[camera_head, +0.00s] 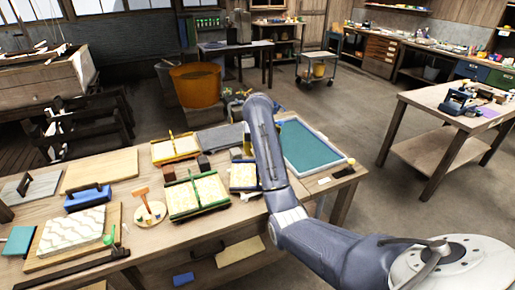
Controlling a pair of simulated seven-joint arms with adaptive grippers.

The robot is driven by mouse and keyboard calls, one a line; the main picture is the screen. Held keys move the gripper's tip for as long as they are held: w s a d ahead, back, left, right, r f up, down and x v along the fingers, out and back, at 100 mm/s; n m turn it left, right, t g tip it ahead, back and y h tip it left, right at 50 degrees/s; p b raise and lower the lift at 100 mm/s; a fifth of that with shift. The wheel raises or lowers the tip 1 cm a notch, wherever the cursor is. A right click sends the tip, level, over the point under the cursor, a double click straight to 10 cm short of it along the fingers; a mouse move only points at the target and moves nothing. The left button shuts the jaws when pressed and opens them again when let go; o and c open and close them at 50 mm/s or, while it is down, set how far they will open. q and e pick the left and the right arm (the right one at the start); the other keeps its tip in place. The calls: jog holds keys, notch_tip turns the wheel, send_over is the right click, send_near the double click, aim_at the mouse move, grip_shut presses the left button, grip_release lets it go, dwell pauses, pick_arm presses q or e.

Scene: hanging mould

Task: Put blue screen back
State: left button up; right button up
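A blue-framed screen (241,178) with a cream panel lies on the workbench, its right part covered by my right arm. Beside it are a green-framed screen (197,195) and a yellow-framed screen (175,148). A larger teal panel in a pale frame (310,147) lies to the right of my arm, at the bench's right end. My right arm comes in from the lower right, and its raised link crosses in front of the bench. I cannot make out the fingers of my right gripper; the arm hides that area. My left gripper is out of the picture.
The workbench (155,235) also holds a wooden board (100,170), a blue-based handled tool (88,196), a patterned cream slab (72,230) and a small round stand (150,213). An orange tub (195,86) stands behind. Open floor separates the bench from a table (425,98) at right.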

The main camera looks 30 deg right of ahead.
jog(key=shift+v, duration=0.75)
